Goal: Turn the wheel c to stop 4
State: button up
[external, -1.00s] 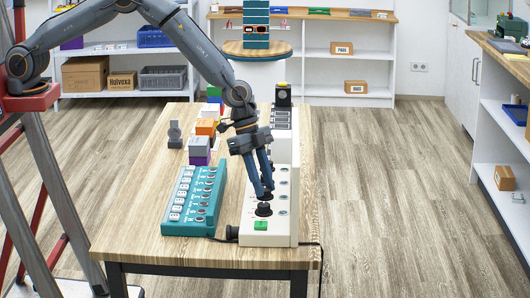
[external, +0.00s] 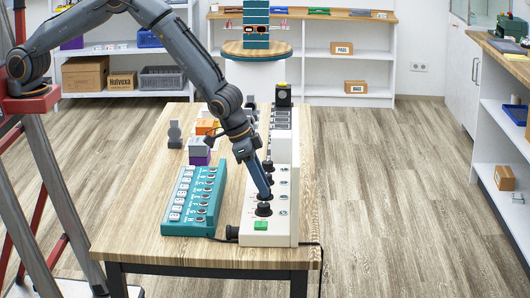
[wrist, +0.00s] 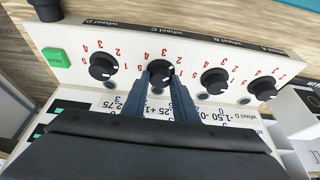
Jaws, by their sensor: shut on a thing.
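The cream panel (external: 287,215) stands on the table and also shows in the wrist view (wrist: 215,55). It carries a row of black knobs with red stop numbers. The knob under the label wheel C (wrist: 160,70) is second from the left in the wrist view. My gripper (wrist: 160,82) has its two fingers shut on this knob. In the external view my gripper (external: 266,196) points down at the panel and hides most of that knob. The knob's pointer is partly covered, so I cannot tell its stop for sure.
The wheel D knob (wrist: 102,66) and wheel B knob (wrist: 214,80) sit close on either side. The wheel A knob (wrist: 262,88) is further right. A green button (wrist: 55,57) is at the panel's end. A teal panel (external: 193,203) lies left of the cream one.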

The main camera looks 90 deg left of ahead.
jog(key=n+b, duration=0.1)
jog(key=b, duration=0.1)
jog(key=n+y+b, duration=0.1)
jog(key=n+b, duration=0.2)
jog(key=shift+w+d+f+b, duration=0.15)
jog(key=shift+d+f+b, duration=0.1)
jog(key=shift+b, duration=0.1)
jog(key=n+g+y+b, duration=0.1)
jog(key=n+y+b, duration=0.1)
jog(key=n+b, duration=0.2)
jog(key=shift+d+n+b, duration=0.1)
jog(key=shift+n+b, duration=0.2)
jog(key=shift+b, duration=0.65)
jog(key=n+g+b, duration=0.1)
jog(key=n, duration=0.1)
jog(key=n+y+b, duration=0.1)
jog(key=n+b, duration=0.1)
jog(key=shift+w+r+n+g+b, duration=0.1)
jog(key=shift+w+n+g+b, duration=0.05)
jog(key=shift+n+g+b, duration=0.2)
jog(key=n+g+b, duration=0.1)
jog(key=n, duration=0.1)
jog(key=n+b, duration=0.1)
jog(key=n, duration=0.1)
jog(key=shift+w+d+r+n+g, duration=0.1)
jog(key=shift+n+g, duration=0.15)
jog(key=shift+g, duration=0.1)
jog(key=o, duration=1.1)
jog(key=shift+c, duration=0.2)
